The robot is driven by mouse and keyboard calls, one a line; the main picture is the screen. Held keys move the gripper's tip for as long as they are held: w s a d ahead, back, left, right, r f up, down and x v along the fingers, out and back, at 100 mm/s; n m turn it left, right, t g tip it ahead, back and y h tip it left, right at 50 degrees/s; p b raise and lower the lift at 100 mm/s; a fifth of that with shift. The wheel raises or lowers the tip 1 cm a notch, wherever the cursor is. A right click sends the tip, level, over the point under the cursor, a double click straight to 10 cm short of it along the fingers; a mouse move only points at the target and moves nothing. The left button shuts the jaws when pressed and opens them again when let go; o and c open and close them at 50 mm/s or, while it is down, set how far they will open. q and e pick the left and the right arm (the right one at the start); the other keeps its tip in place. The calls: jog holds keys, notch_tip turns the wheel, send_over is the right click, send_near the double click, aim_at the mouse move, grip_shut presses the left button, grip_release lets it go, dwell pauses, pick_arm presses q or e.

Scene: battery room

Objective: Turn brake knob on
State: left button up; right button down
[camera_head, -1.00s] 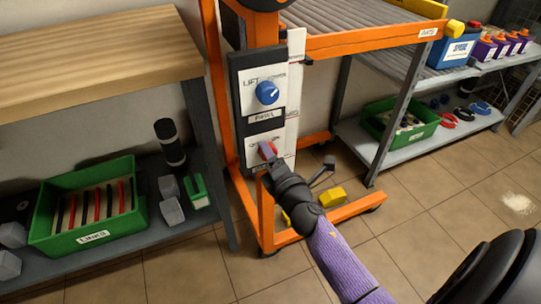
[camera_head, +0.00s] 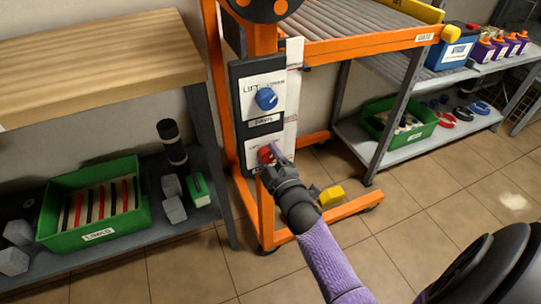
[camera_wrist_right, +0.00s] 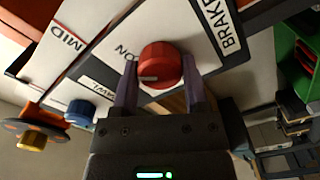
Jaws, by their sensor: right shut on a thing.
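The red brake knob (camera_head: 266,154) is on the lower white plate of the dark control panel (camera_head: 238,107). In the right wrist view the knob (camera_wrist_right: 160,64) sits beside the printed words BRAKE and ON, and a pale mark on it points to the left of that picture. My right gripper (camera_head: 273,154) is shut on the knob, with one finger on each side of it (camera_wrist_right: 158,78). The blue LIFT knob (camera_head: 266,98) is above on the same panel and also shows in the wrist view (camera_wrist_right: 80,112). My left gripper is not in view.
The panel is fixed to an orange lift frame (camera_head: 218,90) with a roller deck (camera_head: 350,28). A wooden-topped bench (camera_head: 90,60) with a green bin (camera_head: 95,238) below stands left. A grey shelf with batteries (camera_head: 452,50) stands right.

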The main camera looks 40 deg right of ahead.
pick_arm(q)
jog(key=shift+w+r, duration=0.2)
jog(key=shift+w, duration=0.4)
pick_arm(e)
jog(key=shift+m, duration=0.9)
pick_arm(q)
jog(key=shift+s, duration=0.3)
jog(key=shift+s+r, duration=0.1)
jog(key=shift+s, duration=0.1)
pick_arm(e)
jog(key=shift+c, duration=0.5)
grip_release()
pick_arm(q)
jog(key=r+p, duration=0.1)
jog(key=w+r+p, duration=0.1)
jog(key=p, duration=0.1)
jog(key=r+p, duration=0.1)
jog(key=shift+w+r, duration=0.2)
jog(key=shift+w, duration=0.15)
pick_arm(e)
jog(key=v, duration=1)
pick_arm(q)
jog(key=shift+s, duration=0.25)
pick_arm(e)
jog(key=shift+d, duration=0.1)
